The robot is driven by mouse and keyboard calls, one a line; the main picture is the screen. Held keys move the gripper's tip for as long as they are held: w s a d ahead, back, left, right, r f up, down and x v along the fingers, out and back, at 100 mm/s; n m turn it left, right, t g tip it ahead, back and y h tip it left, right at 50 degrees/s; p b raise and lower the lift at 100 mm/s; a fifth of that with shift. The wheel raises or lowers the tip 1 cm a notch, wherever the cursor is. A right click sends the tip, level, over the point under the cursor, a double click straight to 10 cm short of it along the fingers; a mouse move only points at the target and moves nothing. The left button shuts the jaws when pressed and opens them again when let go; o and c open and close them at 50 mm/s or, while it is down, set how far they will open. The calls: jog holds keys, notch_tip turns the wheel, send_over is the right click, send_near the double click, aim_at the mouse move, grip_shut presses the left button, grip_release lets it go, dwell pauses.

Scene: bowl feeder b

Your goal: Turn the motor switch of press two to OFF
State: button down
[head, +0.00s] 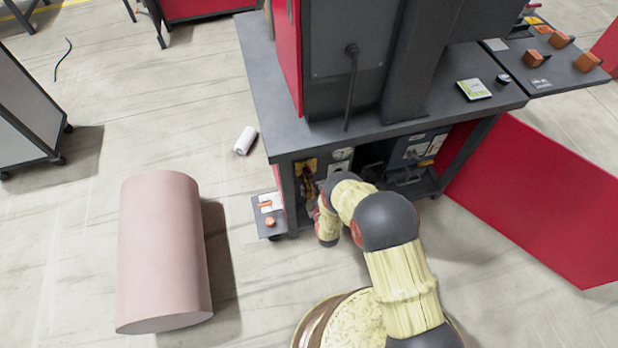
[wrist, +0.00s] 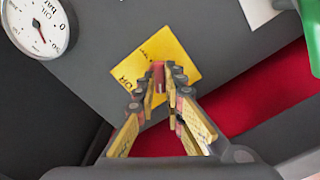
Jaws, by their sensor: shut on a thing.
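The motor switch is a small red handle (wrist: 158,72) on a yellow plate (wrist: 182,57) fixed to a dark grey panel. The plate looks turned and carries black lettering that I cannot fully read in the wrist view. My gripper (wrist: 166,78) is shut on the red handle, with a fingertip on each side of it. In the head view the yellow plate (head: 305,166) is under the press table at its left side. There my arm and the dark space under the table hide most of the gripper and the handle.
A dial gauge (wrist: 38,27) is left of the plate and a green part (wrist: 312,30) is at the upper right. The press table (head: 262,110) overhangs the panel. A small side shelf (head: 269,229) with orange parts stands to the left.

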jog(key=n, duration=0.7)
jog(key=shift+s+f, duration=0.1)
dwell(0.5)
jog(key=c, duration=1.9)
grip_release()
jog(key=v, duration=1.2)
